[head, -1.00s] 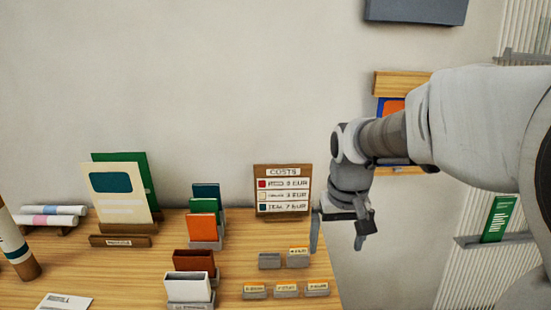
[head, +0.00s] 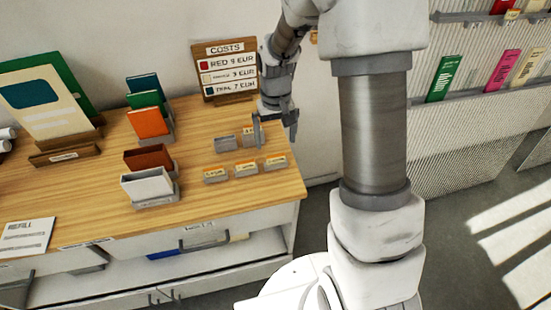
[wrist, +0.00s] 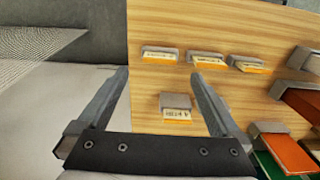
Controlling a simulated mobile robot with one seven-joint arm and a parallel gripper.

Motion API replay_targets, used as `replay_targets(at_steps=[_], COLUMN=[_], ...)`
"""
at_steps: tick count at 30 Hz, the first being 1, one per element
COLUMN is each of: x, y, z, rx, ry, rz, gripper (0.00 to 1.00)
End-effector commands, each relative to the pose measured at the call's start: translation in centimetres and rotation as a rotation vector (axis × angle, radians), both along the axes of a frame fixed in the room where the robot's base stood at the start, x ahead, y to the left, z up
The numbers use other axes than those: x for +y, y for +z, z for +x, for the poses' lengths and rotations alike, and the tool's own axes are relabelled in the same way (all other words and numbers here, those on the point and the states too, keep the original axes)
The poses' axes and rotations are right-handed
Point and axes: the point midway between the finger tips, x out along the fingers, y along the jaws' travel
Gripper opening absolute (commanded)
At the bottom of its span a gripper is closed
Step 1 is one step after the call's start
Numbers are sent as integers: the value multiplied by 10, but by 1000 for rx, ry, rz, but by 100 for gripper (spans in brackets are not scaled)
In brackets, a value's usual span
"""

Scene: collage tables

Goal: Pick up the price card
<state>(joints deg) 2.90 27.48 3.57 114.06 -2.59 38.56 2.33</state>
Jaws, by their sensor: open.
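Several small white price cards with orange tops stand in grey holders on the wooden table. The front row has a left card (head: 215,174), a middle card (head: 246,168) and a right card (head: 276,162). Behind them, one price card (head: 248,131) is partly hidden by my gripper (head: 275,141). In the wrist view this price card (wrist: 177,114) lies between the lines of the fingers, nearer the right one. My gripper (wrist: 159,74) is open and empty, pointing down above the table's right end, apart from the cards.
An empty-looking grey holder (head: 225,143) stands left of the rear card. A costs board (head: 226,70) stands behind, just left of my gripper. Brown (head: 148,158) and white (head: 147,184) boxes stand to the left. The table's right edge (head: 303,186) is close.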

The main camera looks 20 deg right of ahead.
Motion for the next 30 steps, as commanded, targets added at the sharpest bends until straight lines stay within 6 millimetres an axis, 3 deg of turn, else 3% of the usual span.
replay_targets(at_steps=[10,18,28,30], x=[0,0,0,0], y=[-29,-64,-72,-72], z=[-1,-1,0,0], rx=[3,3,0,-1], ry=[1,1,0,0], rz=[-1,-1,-1,-1], gripper=[100,100,100,91])
